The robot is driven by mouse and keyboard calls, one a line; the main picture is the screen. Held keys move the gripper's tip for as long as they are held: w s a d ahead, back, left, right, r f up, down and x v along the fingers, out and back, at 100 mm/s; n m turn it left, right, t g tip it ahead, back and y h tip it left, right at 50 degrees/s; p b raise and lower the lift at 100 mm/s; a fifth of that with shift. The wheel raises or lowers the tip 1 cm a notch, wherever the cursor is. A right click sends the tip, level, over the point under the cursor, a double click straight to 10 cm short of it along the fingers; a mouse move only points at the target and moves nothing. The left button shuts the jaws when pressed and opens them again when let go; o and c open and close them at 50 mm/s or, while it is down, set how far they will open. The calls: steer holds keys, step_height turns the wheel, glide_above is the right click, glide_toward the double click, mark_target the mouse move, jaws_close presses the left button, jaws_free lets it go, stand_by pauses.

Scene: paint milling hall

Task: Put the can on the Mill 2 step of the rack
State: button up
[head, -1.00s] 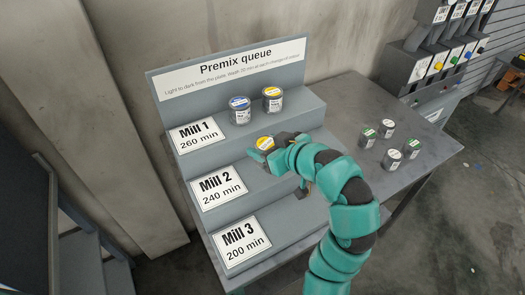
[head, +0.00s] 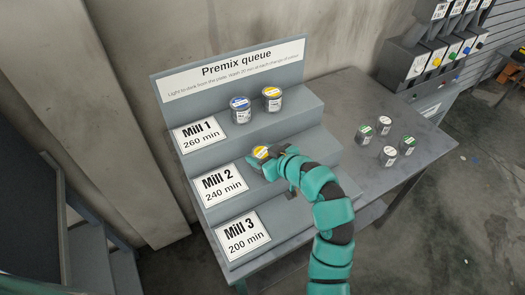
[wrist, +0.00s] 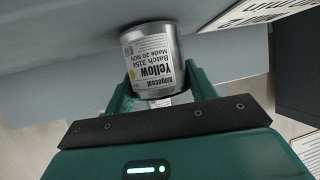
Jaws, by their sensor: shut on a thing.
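My gripper (head: 268,161) is shut on a metal can with a yellow lid (head: 261,152). In the wrist view the can (wrist: 152,60) sits between the green fingers of my gripper (wrist: 155,85), and its label reads Yellow, Batch 3154. The grey stepped rack (head: 285,131) has three steps with signs. The can is at the Mill 2 step, just right of the Mill 2 sign (head: 219,185). I cannot tell whether its base touches the step.
A blue-lidded can (head: 240,110) and a yellow-lidded can (head: 272,99) stand on the Mill 1 step. Several cans with green or white lids, one of them green-lidded (head: 407,144), stand on the table (head: 345,112) at right. The Mill 3 step shows no can.

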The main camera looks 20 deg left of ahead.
steer(key=shift+f, duration=0.2)
steer(key=o, duration=1.1)
steer(key=shift+r, duration=0.1)
steer(key=shift+r, duration=0.2)
steer(key=shift+d, duration=0.25)
steer(key=v, duration=1.1)
steer(key=shift+s, duration=0.15)
steer(key=shift+d+r, duration=0.1)
steer(key=shift+d, duration=0.1)
